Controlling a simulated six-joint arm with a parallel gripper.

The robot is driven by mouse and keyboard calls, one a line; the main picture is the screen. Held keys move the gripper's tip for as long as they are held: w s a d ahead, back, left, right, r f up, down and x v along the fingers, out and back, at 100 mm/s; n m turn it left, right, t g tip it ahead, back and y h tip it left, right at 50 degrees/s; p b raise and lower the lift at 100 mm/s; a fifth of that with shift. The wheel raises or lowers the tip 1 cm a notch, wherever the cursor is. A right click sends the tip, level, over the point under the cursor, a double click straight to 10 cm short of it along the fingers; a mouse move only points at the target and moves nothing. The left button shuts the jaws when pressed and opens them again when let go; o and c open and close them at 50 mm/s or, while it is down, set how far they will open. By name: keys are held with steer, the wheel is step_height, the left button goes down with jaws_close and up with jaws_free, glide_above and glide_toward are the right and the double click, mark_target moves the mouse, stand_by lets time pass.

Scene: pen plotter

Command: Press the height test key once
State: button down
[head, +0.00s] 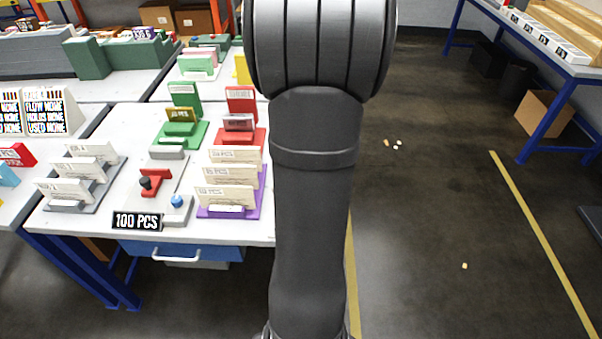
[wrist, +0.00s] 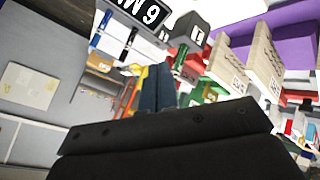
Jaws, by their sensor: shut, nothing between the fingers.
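I cannot make out which part is the height test key, as no readable label marks it. A small device on the white table carries a blue round button (head: 177,201) on a grey base and a red piece (head: 154,181) with a black knob (head: 145,182). My gripper (wrist: 156,72) shows in the wrist view as two dark blue-grey fingers close together, shut and empty. It is apart from the table items as far as I can see. In the head view my arm hides the gripper and the middle of the scene.
A "100 PCS" sign (head: 138,221) stands at the table's front edge. Grey (head: 70,205) and purple (head: 229,212) card holders flank the device. Red (head: 240,134) and green (head: 180,134) stands are behind. The floor to the right is mostly open.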

steer(key=shift+f, duration=0.15)
steer(key=shift+f, duration=4.25)
steer(key=shift+f, duration=0.4)
steer(key=shift+f, duration=0.45)
steer(key=shift+r, duration=0.85)
steer(key=shift+r, duration=0.15)
steer(key=shift+r, duration=2.4)
